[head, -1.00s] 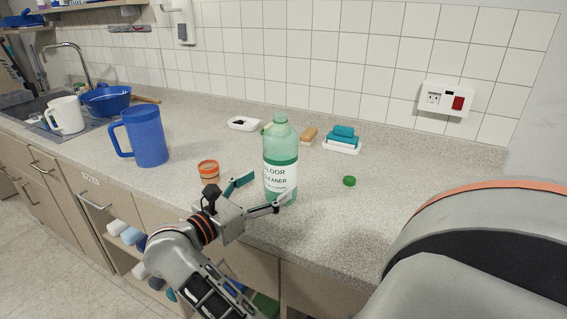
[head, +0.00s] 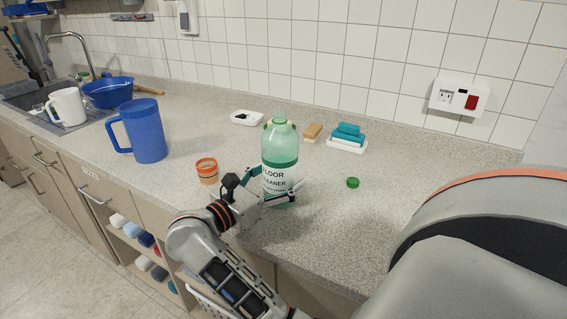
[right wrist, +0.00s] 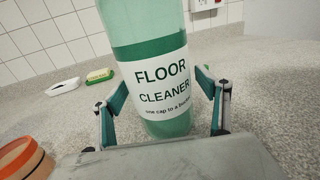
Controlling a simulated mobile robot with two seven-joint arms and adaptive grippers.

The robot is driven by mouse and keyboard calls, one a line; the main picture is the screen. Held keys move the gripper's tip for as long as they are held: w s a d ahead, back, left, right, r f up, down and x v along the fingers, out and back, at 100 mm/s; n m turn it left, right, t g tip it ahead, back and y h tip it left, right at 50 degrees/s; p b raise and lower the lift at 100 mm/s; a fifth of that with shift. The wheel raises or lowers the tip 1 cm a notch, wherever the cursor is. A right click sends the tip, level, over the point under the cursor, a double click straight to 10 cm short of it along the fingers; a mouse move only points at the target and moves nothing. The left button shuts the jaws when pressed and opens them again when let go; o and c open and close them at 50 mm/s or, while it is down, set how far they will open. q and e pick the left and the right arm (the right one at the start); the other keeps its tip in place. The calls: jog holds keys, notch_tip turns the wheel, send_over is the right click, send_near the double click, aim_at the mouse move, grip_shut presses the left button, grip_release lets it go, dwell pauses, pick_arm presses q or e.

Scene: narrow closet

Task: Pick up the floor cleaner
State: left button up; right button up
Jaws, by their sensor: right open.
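The floor cleaner (head: 280,152) is a green translucent bottle with a white label, standing upright on the counter near its front edge. Its neck is open at the top. A small green cap (head: 352,183) lies on the counter to its right. My right gripper (head: 277,190) is open at the lower part of the bottle. In the right wrist view the fingers (right wrist: 164,108) stand on both sides of the floor cleaner (right wrist: 160,65), with a visible gap at least on the right. My left gripper is not in view.
An orange-rimmed jar (head: 207,171) stands close left of my right gripper. A blue pitcher (head: 143,131) is farther left. A white dish (head: 246,118), a tan sponge (head: 313,131) and teal sponges on a tray (head: 347,146) lie behind. The counter (head: 420,175) is clear at right.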

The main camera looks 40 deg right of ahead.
jog(key=shift+a, duration=0.15)
jog(key=shift+c, duration=1.4)
jog(key=c, duration=1.3)
jog(key=shift+r, duration=0.1)
jog(key=shift+c, duration=1)
jog(key=shift+r, duration=0.1)
